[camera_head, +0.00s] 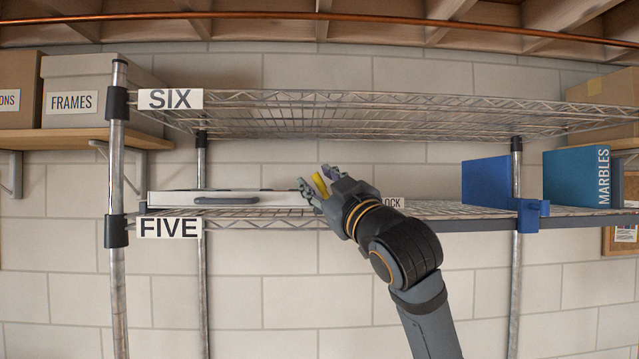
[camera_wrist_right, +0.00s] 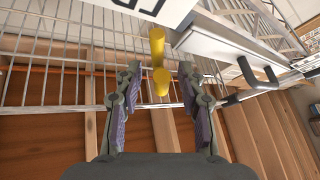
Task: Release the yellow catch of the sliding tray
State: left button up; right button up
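The sliding tray (camera_head: 170,197), pale with a dark handle (camera_head: 240,200), lies on the shelf labelled FIVE. The yellow catch (camera_head: 319,184) shows at the tray's right end, partly hidden by my right gripper. My right gripper (camera_head: 321,186) is open around it, one finger above and one below. In the right wrist view the yellow catch (camera_wrist_right: 157,45) has a rounded end and lies between the open fingertips (camera_wrist_right: 161,78), with a gap on both sides. The tray (camera_wrist_right: 225,45) and its handle (camera_wrist_right: 250,93) are to its right. My left gripper is not in view.
The wire shelf SIX (camera_head: 330,112) spans above my right gripper. A blue box (camera_head: 487,182) and a blue clamp (camera_head: 533,212) are at the right. The shelf between is clear.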

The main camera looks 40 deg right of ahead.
jog(key=shift+r, duration=0.3)
notch_tip(320, 180, up, 9)
jog(key=shift+a+f, duration=0.1)
jog(key=shift+a, duration=0.05)
jog(key=shift+r, duration=0.35)
jog(key=shift+d, duration=0.2)
jog(key=shift+a, duration=0.1)
